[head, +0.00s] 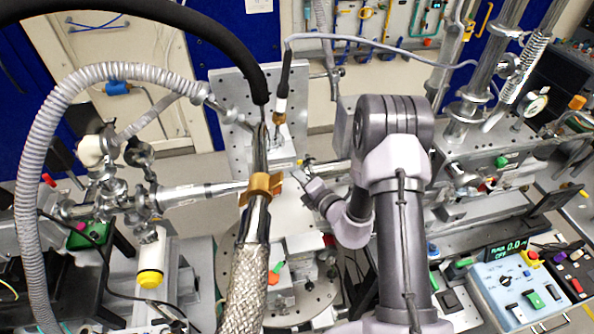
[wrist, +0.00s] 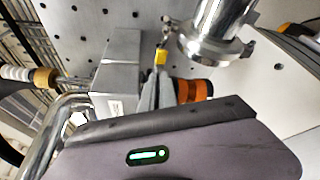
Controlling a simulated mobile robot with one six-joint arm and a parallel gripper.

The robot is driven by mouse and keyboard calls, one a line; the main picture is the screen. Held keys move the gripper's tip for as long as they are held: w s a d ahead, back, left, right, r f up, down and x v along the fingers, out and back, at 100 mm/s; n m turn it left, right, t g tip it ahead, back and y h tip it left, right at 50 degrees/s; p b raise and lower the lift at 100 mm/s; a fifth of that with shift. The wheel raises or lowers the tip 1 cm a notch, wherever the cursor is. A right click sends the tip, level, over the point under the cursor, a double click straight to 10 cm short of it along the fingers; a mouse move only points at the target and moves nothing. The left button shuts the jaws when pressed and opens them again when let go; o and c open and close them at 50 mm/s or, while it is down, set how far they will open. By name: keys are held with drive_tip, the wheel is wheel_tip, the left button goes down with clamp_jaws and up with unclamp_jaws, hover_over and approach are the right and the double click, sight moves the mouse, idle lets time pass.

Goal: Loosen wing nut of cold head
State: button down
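In the wrist view a small yellow piece (wrist: 161,57), which looks like the wing nut, sits beside a clamped round flange (wrist: 214,46) on a shiny metal tube. The narrow grey fingers of my gripper (wrist: 157,75) reach up to it, close together. Whether they touch or grip the yellow piece I cannot tell. In the head view my gripper (head: 303,178) is right of the brass-coloured collar (head: 262,187) on the central tube.
An orange ringed part (wrist: 194,91) is right of the fingers in the wrist view, and a grey block (wrist: 118,75) is left of them. In the head view, a ribbed hose (head: 33,180) and a thick black hose (head: 225,40) arch over the left side. A control box (head: 520,290) stands lower right.

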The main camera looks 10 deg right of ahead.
drive_tip(key=shift+r+n+h, duration=0.15)
drive_tip(key=shift+n+h, duration=0.15)
drive_tip(key=shift+n, duration=0.4)
drive_tip(key=shift+g+p, duration=0.3)
drive_tip(key=c, duration=1.9)
unclamp_jaws()
drive_tip(key=shift+w, duration=0.1)
drive_tip(key=p+v, duration=0.2)
drive_tip(key=v, duration=1.5)
drive_tip(key=shift+p, duration=0.3)
drive_tip(key=shift+s, duration=0.25)
